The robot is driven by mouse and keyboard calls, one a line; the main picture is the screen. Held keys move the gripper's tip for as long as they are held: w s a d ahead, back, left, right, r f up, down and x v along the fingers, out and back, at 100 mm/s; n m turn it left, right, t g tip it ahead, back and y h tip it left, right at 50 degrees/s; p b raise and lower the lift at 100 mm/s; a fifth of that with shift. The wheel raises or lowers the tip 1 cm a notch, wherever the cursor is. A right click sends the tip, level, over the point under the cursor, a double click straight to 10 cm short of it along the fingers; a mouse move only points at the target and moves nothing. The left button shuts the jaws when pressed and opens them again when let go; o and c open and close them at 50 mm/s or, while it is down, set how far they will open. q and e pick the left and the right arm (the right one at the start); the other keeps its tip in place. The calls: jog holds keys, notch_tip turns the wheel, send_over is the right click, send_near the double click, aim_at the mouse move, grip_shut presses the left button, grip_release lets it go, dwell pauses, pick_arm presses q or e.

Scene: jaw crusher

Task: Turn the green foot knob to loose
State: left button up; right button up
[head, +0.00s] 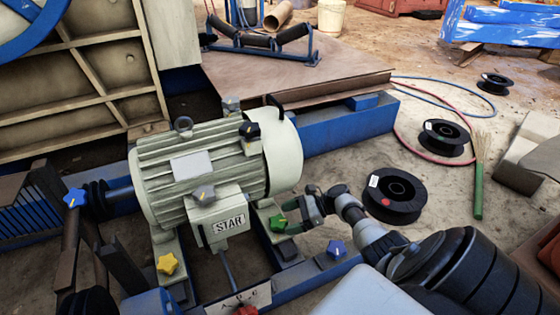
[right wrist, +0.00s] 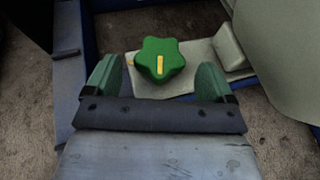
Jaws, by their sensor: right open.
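The green foot knob (head: 278,223) sits on the motor's foot, at the lower right of the pale motor (head: 205,160) in the head view. In the right wrist view the green knob (right wrist: 160,60) is star-shaped, with a yellow pointer line running toward me. A small yellow mark shows on the foot plate at its left. My right gripper (head: 290,225) is at the knob in the head view. In the right wrist view its open green fingers (right wrist: 157,80) stand left and right of the knob, with gaps on both sides. My left gripper is not in view.
Other knobs are near: yellow (head: 168,264), blue (head: 336,248), another blue (head: 75,198), grey (head: 204,194) and black (head: 249,130). The blue frame (head: 350,135) runs behind the motor. Black spools (head: 395,195) lie on the floor at the right.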

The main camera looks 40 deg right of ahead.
jog(key=p+v, duration=0.1)
jog(key=v, duration=0.5)
jog(key=shift+d+r, duration=0.2)
jog(key=shift+s+d, duration=0.1)
jog(key=shift+s, duration=0.05)
